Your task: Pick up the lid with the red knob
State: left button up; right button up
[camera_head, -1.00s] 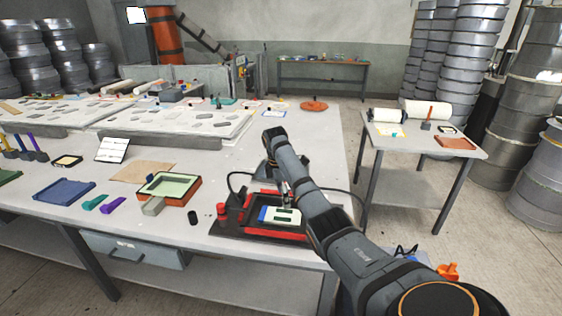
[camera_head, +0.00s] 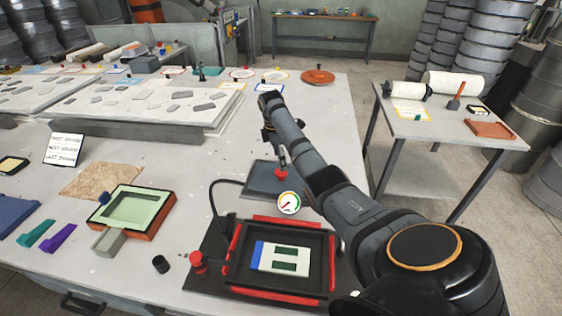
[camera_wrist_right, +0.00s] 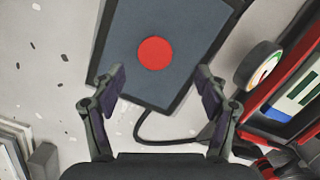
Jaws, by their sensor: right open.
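The lid (camera_head: 258,181) is a flat, dark blue-grey plate with a red knob (camera_head: 280,173). It lies on the table behind the black frame, partly covered by my right arm in the head view. In the right wrist view the lid (camera_wrist_right: 190,35) fills the upper middle, and its round red knob (camera_wrist_right: 154,53) shows from above. My right gripper (camera_wrist_right: 160,80) is open and empty, its two fingers apart below the knob in the picture. In the head view the gripper is largely hidden by the arm. My left gripper is not in view.
A black frame with red bars (camera_head: 225,276), holding a white and blue panel (camera_head: 258,258), stands in front of the lid. A round gauge (camera_head: 289,203) and a black hose are close beside the lid. An orange-rimmed tray (camera_head: 165,222) is to the left.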

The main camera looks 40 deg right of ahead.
aim_at(280, 173)
jog(key=f, duration=0.3)
jog(key=shift+d, duration=0.2)
jog(key=shift+w, duration=0.1)
jog(key=f, duration=0.5)
jog(key=shift+d+f, duration=0.1)
jog(key=shift+d, duration=0.15)
grip_shut()
notch_tip(280, 173, up, 10)
jog(key=shift+w+r, duration=0.1)
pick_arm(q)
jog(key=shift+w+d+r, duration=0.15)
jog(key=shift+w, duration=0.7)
